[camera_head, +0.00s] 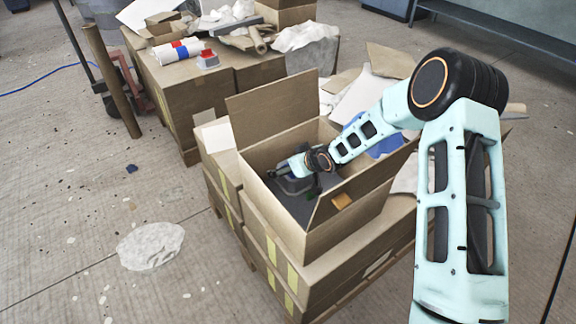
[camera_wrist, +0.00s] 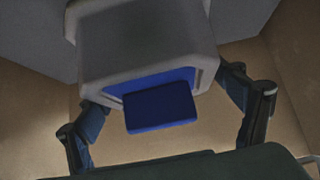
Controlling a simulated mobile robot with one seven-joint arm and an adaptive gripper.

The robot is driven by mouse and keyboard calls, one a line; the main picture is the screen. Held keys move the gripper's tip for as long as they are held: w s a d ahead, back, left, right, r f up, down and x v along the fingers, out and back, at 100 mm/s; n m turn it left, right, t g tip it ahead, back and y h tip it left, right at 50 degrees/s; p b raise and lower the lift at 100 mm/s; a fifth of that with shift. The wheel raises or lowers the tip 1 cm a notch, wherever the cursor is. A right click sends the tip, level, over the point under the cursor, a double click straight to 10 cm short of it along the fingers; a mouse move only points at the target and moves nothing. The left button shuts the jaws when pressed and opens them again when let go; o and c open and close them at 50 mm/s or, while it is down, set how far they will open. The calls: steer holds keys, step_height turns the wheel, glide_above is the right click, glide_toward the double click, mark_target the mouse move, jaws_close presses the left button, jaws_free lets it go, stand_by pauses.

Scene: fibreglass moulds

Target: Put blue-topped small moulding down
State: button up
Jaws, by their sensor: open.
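The blue-topped small moulding (camera_wrist: 145,45) is a pale grey block with a blue face and a raised blue block on it. It fills the upper middle of the wrist view, between the two fingers of my gripper (camera_wrist: 162,90). The fingers stand open, one on each side. Whether either finger touches it, I cannot tell. In the head view my gripper (camera_head: 286,172) is down inside an open cardboard box (camera_head: 268,152). A grey part of the moulding (camera_head: 293,186) shows just below the fingers there, low in the box. My gripper and wrist partly hide it.
The box's flaps stand up around my arm. It rests on stacked cartons (camera_head: 290,250). A red-topped grey moulding (camera_head: 208,61) and rolls (camera_head: 178,50) lie on cartons behind left. A blue thing (camera_head: 385,143) lies right of the box.

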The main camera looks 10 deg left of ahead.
steer(key=shift+r, duration=0.15)
steer(key=p+v, duration=0.4)
steer(key=v, duration=0.2)
steer(key=shift+r, duration=0.1)
steer(key=shift+s+d+r, duration=0.35)
steer(key=shift+d, duration=0.1)
